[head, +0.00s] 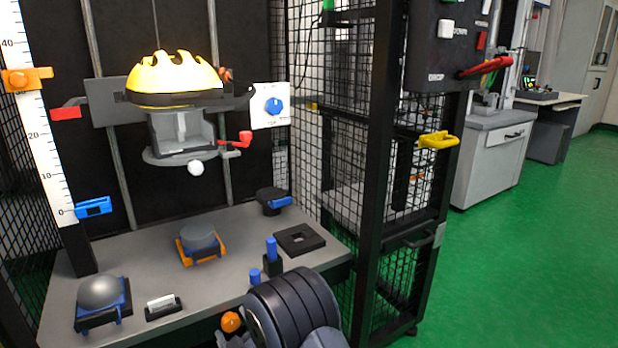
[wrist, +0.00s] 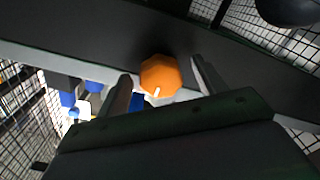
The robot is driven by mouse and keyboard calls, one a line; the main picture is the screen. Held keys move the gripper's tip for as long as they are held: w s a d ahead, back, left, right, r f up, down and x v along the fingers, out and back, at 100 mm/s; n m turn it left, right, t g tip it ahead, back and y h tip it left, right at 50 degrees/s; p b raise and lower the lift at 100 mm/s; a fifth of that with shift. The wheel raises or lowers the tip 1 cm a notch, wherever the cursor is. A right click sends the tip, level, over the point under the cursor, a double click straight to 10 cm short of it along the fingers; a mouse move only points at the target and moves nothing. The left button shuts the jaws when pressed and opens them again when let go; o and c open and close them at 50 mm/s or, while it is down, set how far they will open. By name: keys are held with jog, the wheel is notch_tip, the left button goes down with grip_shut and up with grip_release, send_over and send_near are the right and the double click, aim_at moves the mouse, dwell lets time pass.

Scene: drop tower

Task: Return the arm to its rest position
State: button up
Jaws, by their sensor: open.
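My gripper (wrist: 163,82) is open, with its two dark fingers apart in the wrist view. An orange faceted knob (wrist: 160,74) shows between or just beyond the fingertips; I cannot tell whether they touch it. In the head view, my dark rounded arm link stands at the bottom centre, low in front of the bench. The orange knob (head: 231,321) shows just left of it, by the bench's front edge. My gripper is mostly hidden there behind the arm and the frame's lower edge.
The grey bench (head: 225,258) carries a dome block (head: 100,292), a round block in an orange holder (head: 199,238) and a black square plate (head: 299,239). A yellow helmet (head: 174,76) sits on the carriage above. A black mesh door (head: 409,180) stands right. Green floor (head: 540,240) is clear.

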jog(key=m, duration=0.6)
jog(key=shift+m, duration=0.4)
jog(key=shift+p+v, duration=0.35)
jog(key=shift+v, duration=0.8)
